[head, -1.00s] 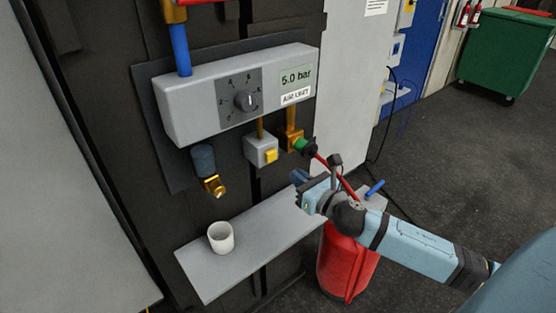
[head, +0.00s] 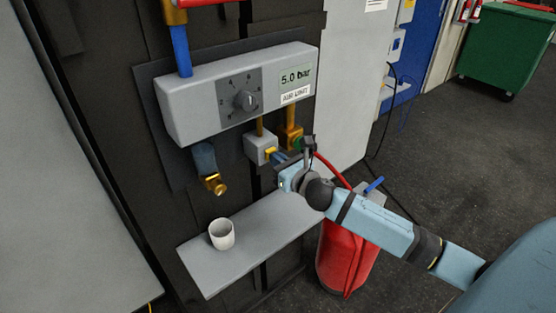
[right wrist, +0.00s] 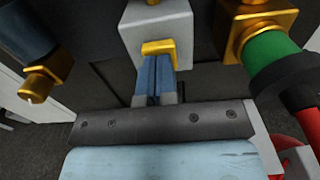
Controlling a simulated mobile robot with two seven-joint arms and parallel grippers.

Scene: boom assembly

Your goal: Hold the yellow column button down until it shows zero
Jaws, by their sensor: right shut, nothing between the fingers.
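The yellow button (head: 271,153) sits on the front of a small grey box (head: 258,146) under the air unit. It also shows in the right wrist view (right wrist: 158,48), just beyond my fingertips. My right gripper (head: 279,158) is shut and empty, its blue fingers (right wrist: 154,72) together and pointing at the button. The fingertips overlap the button's lower edge in the right wrist view; I cannot tell whether they press it. The air unit's display (head: 295,78) reads 5.0 bar. My left gripper is not in view.
A white cup (head: 222,235) stands on the grey shelf (head: 245,255) below. A brass fitting with a green collar (right wrist: 275,55) and red hose is close to the right of the button box. A brass tap (head: 213,184) hangs left. A red cylinder (head: 343,255) stands below right.

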